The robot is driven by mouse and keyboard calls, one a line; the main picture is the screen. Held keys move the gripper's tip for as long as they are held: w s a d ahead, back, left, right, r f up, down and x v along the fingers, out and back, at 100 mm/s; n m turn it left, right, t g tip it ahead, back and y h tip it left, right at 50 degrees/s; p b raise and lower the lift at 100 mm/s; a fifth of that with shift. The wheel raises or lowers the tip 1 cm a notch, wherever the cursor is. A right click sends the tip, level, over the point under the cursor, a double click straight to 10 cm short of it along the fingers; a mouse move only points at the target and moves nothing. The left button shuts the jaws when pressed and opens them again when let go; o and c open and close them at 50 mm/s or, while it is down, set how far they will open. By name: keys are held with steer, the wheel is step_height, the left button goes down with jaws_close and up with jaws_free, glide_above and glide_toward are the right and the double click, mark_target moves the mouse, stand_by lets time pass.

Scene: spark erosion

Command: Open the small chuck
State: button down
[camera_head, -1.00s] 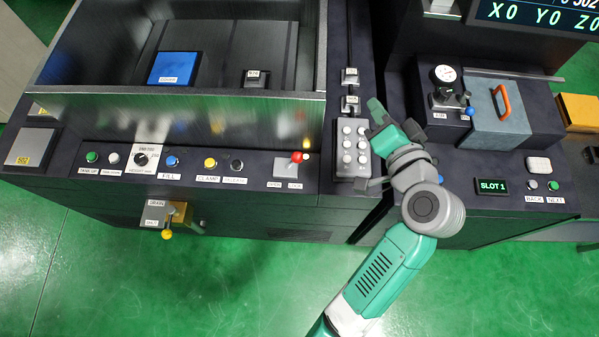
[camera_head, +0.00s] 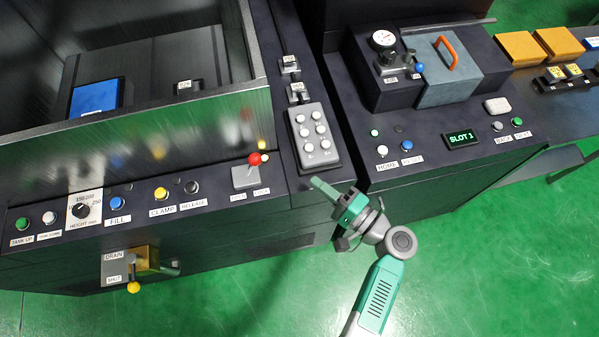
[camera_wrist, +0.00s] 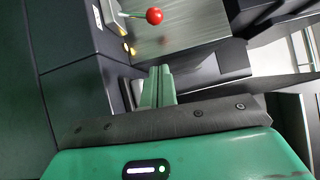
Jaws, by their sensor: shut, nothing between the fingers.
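My gripper (camera_head: 322,188) is shut and empty, in the air just in front of the keypad's lower end; its closed fingers also show in the wrist view (camera_wrist: 158,88). No label I can read names the small chuck. Two small labelled blocks (camera_head: 289,64) and (camera_head: 298,92) sit behind the keypad. A red-ball lever (camera_head: 254,159) stands on a grey plate left of my gripper, and its ball shows at the top of the wrist view (camera_wrist: 154,16). A blue-ball lever (camera_head: 420,67) is beside a gauge at the right station.
The grey keypad (camera_head: 313,137) stands on the panel behind my gripper. The tank wall (camera_head: 150,145) rises at left. A box with an orange handle (camera_head: 446,52) is at right. A drain lever (camera_head: 133,286) sticks out of the front. The green floor in front is clear.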

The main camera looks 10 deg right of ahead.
mark_target(250, 167)
steer(key=x, duration=0.7)
steer(key=shift+w+a+r, duration=0.1)
steer(key=shift+w+a, duration=0.15)
steer(key=a, duration=0.3)
steer(key=shift+w+a+r+p, duration=0.1)
steer(key=shift+w+a+p, duration=0.2)
steer(key=shift+w+p, duration=0.1)
steer(key=shift+a, duration=0.5)
